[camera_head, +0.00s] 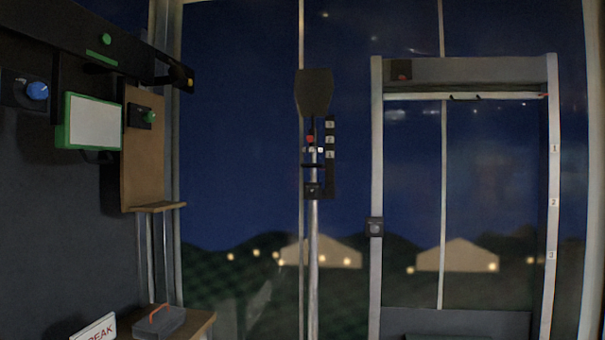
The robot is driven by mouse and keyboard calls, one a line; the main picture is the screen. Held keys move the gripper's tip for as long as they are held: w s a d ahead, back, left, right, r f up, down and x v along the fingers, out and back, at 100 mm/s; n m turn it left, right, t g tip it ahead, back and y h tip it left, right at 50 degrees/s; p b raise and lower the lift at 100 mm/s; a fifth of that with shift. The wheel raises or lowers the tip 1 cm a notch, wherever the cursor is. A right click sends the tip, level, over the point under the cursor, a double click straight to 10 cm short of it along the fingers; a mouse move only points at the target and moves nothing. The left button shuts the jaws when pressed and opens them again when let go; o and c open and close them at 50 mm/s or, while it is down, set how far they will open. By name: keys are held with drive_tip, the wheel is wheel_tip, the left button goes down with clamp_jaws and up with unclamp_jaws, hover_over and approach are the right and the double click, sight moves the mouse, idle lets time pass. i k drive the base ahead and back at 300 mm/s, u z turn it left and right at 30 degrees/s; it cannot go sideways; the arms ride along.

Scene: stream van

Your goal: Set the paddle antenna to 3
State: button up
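The paddle antenna (314,92) is a dark flat paddle upright on a slim stem, above a pale vertical pole (313,250). A dark scale plate (331,180) stands just right of the stem, with white labels that appear to read 3 at the top, 2 in the middle and 1 at the bottom. A small red part (310,139) on the stem is level with about the middle label. Small white marks sit just below it, between the middle and bottom labels. Which part is the pointer is too small to tell. My gripper is not in view.
A pale frame (376,170) with labels 1, 2, 3 down its right post stands at right. At left are a green-edged screen (93,122), a blue knob (37,91) and a wooden board (142,175). A grey box with a red handle (158,320) sits low left.

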sight(313, 88)
drive_tip(key=u, duration=0.15)
drive_tip(key=i, duration=1.55)
drive_tip(key=u, duration=0.15)
